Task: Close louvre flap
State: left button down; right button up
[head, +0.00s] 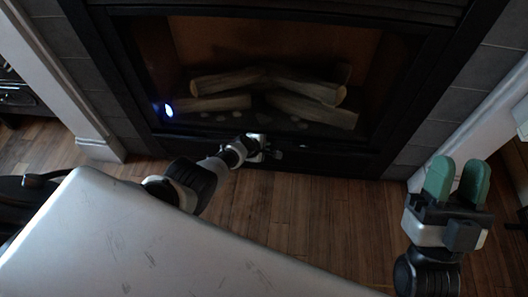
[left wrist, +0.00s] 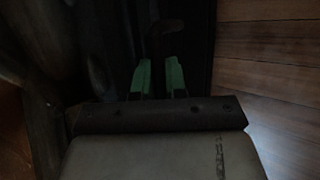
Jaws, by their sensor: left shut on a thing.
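The fireplace has a black louvre flap (head: 335,160) along its bottom, below the glass. It is too dark to tell how far the flap stands open. My left gripper (head: 268,150) is at the middle of this lower edge, shut on part of the flap. In the left wrist view my left gripper's green fingers (left wrist: 159,80) stand either side of a dark part that is hard to make out. My right gripper (head: 457,175) is empty and slightly open, green fingers up, at the right, well apart from the fireplace.
Logs (head: 270,88) lie behind the fireplace glass. Grey tiles and a white surround (head: 70,100) frame the fireplace on both sides. The wooden floor (head: 310,215) in front is clear. A blue-white glint (head: 168,110) shows at the lower left of the glass.

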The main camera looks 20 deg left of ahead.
pick_arm(q)
jog(key=shift+w+r, duration=0.1)
jog(key=shift+w, duration=0.15)
jog(key=c, duration=1.2)
grip_release()
jog(key=shift+s, duration=0.1)
